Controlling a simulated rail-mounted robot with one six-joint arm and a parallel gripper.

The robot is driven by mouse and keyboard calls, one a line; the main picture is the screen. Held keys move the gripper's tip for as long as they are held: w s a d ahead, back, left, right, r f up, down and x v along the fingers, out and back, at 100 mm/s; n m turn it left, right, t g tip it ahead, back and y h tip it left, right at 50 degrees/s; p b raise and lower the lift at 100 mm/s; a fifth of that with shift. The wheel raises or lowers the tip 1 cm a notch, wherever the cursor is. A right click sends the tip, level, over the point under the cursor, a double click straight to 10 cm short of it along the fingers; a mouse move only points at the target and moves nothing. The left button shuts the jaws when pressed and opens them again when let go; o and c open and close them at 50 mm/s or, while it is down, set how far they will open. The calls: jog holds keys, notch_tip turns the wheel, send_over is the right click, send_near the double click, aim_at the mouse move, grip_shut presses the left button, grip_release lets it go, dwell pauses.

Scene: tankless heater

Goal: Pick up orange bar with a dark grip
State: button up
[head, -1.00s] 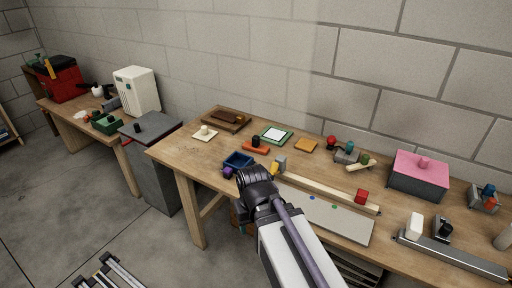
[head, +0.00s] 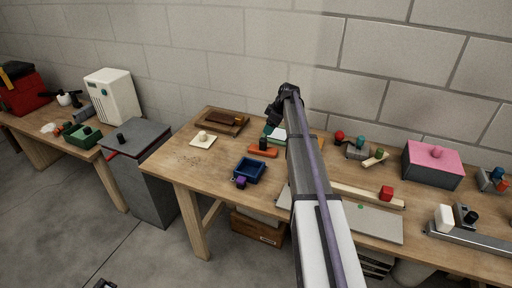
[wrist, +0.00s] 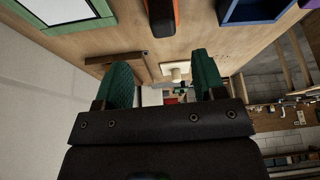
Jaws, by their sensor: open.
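The orange bar (head: 262,152) lies on the workbench in the head view, with its dark grip (head: 263,143) standing up from it. In the wrist view the dark grip (wrist: 161,18) shows at the top edge, with a strip of orange beside it; the rest is cut off. My gripper (head: 275,115) is in the air above the bench, a little right of the bar in the head view. In the wrist view its two green-padded fingers (wrist: 163,75) are apart with nothing held between them.
A blue tray (head: 250,170) stands in front of the bar. A green-framed board (head: 270,130) lies behind it, partly hidden by my arm. A cream plate with a knob (head: 203,140) and a brown wooden tray (head: 222,122) are to the left. Bare bench lies front left.

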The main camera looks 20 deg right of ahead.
aim_at(264, 139)
jog(key=b+x, duration=0.1)
jog(key=x, duration=0.1)
jog(key=b+x, duration=0.1)
jog(key=b, duration=0.1)
jog(key=b+x, duration=0.2)
jog(key=shift+s+f, duration=0.3)
jog(key=shift+f, duration=0.15)
jog(key=b+x, duration=0.5)
jog(key=shift+s, duration=0.1)
jog(key=shift+a+f, duration=0.1)
jog(key=shift+f, duration=0.05)
jog(key=shift+r, duration=0.25)
jog(key=c, duration=1.1)
